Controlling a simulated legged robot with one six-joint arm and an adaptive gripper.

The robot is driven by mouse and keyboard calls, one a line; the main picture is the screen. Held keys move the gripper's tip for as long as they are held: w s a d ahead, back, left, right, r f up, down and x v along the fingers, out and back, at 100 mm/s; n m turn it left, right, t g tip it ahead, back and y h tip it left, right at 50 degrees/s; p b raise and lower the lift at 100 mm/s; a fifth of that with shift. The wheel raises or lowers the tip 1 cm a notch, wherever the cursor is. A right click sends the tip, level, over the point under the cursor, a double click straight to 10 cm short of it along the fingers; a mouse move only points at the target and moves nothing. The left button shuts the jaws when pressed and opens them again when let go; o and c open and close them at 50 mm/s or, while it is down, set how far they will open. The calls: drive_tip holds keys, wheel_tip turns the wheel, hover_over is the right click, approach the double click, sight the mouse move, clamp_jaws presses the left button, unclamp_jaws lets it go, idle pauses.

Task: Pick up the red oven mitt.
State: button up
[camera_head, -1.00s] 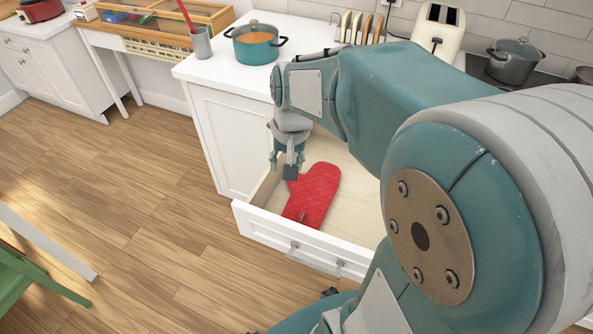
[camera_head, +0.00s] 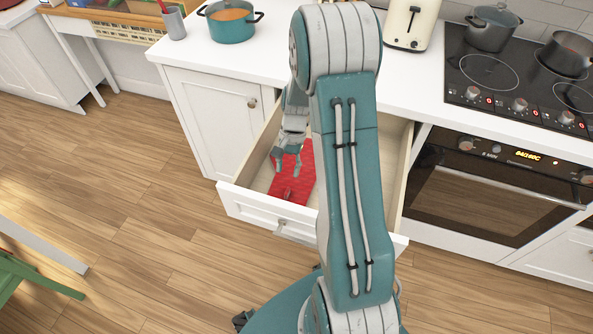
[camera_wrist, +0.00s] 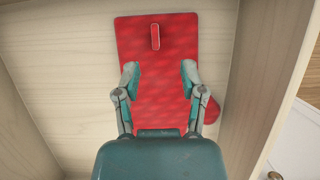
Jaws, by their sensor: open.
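The red oven mitt (camera_head: 300,178) lies flat in an open drawer (camera_head: 262,212), partly hidden by my arm in the head view. In the wrist view the mitt (camera_wrist: 165,60) spans the space between and beyond my fingers, with its hanging loop (camera_wrist: 155,37) at the far end and its thumb showing at the right. My gripper (camera_head: 286,166) is over the mitt, pointing down into the drawer. In the wrist view my gripper (camera_wrist: 159,78) is open, one finger toward each side of the mitt, nothing held. I cannot tell whether the fingertips touch the mitt.
The drawer walls (camera_wrist: 245,70) stand close on both sides. The white counter (camera_head: 290,50) is above and behind, with a teal pot (camera_head: 232,22) and a toaster (camera_head: 408,24). An oven (camera_head: 500,185) and cooktop are at the right.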

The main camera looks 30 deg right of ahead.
sight(288, 188)
drive_tip(key=x, duration=0.5)
drive_tip(key=d+x, duration=0.1)
drive_tip(key=x, duration=0.1)
drive_tip(key=shift+f, duration=0.55)
clamp_jaws()
